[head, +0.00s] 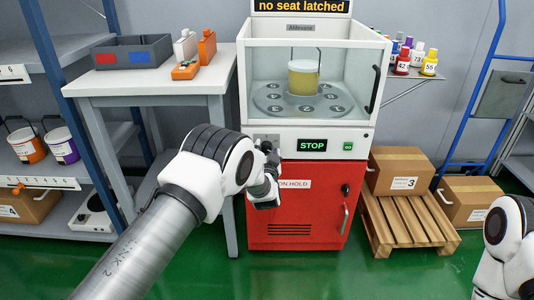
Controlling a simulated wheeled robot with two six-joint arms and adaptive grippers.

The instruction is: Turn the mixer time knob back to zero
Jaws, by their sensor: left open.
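The mixer (308,138) is a white and red cabinet with a clear-fronted chamber. A yellow tub (303,78) stands on the grey turntable (270,99) inside it. A small grey control plate (266,137) is on the left of the white front panel. My left gripper (268,178) is open in front of the cabinet, just below that plate. The gripper and wrist cover the area where the time knob may be, so its setting and any contact cannot be told. My right arm shows at the lower right; its gripper is out of view.
The display reads STOP (312,145), with a green GO button (347,146) beside it. The top sign (302,6) reads "no seat latched". A white table (150,86) stands left. A wooden pallet (408,222) with a box (399,170) stands right. Green floor is clear in front.

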